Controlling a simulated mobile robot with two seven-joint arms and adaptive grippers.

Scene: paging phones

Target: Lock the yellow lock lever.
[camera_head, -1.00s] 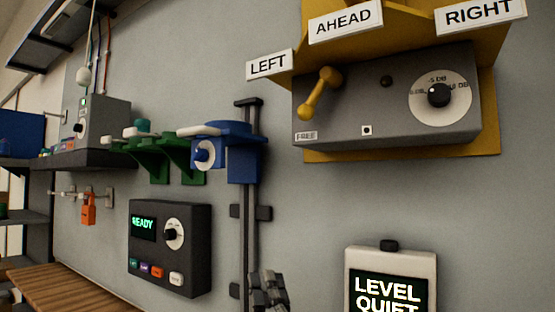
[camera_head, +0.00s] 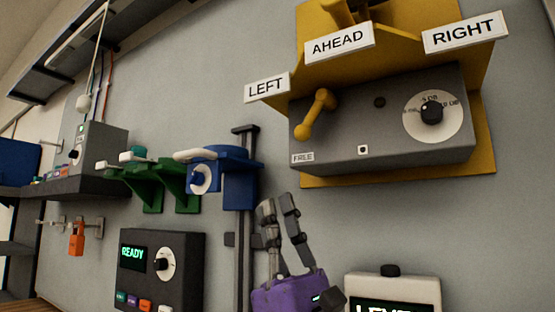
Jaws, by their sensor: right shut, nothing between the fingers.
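The yellow lock lever (camera_head: 316,115) is on the left part of the front of a grey box (camera_head: 385,125). It slants, with its lower knob end down and to the left, just above a small FREE label (camera_head: 302,158). My right gripper (camera_head: 278,206) has a purple body and dark fingers pointing up. It is shut and empty, below and to the left of the lever and clear of it. My left gripper is not in view.
The box has a dial (camera_head: 432,113) at right and sits on a yellow bracket with LEFT, AHEAD and RIGHT signs. A blue holder (camera_head: 228,170), a vertical rail and a READY panel (camera_head: 160,272) are left of my gripper. A white-framed display (camera_head: 392,285) is at lower right.

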